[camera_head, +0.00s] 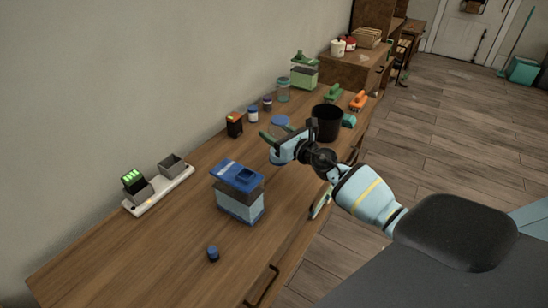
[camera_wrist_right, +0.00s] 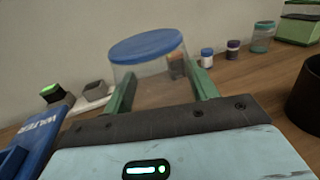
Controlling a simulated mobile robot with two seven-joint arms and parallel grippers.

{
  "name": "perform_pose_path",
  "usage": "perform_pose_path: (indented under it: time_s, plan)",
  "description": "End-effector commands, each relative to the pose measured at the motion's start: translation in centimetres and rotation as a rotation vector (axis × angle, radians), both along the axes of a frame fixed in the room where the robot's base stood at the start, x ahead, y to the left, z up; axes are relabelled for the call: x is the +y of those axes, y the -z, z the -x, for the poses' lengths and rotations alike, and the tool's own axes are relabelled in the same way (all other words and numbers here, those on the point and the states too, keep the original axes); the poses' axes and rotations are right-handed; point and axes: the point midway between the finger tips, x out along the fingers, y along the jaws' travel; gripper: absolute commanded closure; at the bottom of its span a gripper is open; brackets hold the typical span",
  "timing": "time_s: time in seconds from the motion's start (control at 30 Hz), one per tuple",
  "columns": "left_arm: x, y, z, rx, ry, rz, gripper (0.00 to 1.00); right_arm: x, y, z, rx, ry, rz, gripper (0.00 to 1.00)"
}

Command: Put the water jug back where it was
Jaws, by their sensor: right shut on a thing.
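My right gripper (camera_head: 275,137) is shut on a clear round jar with a blue lid (camera_head: 281,121). In the right wrist view the jar (camera_wrist_right: 148,75) stands upright between the two green fingers, and its lower part is hidden by the gripper. I cannot tell whether its base touches the table. A blue-topped container (camera_head: 239,196) with a see-through lower part stands on the table, nearer the front. Its blue top (camera_wrist_right: 32,142) carries white lettering at the left of the wrist view. My left gripper is not in view.
The wooden table (camera_head: 150,262) runs along the wall. A black pot (camera_head: 327,122) stands right beside my right gripper. A small blue-capped item (camera_head: 213,254), a charger (camera_head: 160,190) and small jars (camera_head: 253,115) stand about. The table's front left is mostly clear.

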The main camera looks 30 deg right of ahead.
Motion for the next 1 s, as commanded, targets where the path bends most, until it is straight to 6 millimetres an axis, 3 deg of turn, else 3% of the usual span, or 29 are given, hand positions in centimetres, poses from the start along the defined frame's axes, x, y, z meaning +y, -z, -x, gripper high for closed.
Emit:
perform_pose_path:
  time_s: [0.03,0.13,0.4,0.73,1.0]
  plan:
    - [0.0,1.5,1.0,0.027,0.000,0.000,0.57,0.0,2.3,0.1,0.012,0.000,-0.002,0.78]
    - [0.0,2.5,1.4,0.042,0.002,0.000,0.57,0.0,3.5,0.1,0.009,0.001,-0.002,0.78]
    - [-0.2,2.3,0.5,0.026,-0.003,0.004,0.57,0.0,3.4,0.0,0.001,0.001,0.000,0.78]
    - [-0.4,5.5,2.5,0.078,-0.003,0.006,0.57,0.0,7.2,0.1,0.004,0.001,-0.003,0.78]
    - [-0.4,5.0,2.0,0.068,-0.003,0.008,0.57,0.0,6.8,0.0,-0.001,0.001,0.000,0.78]
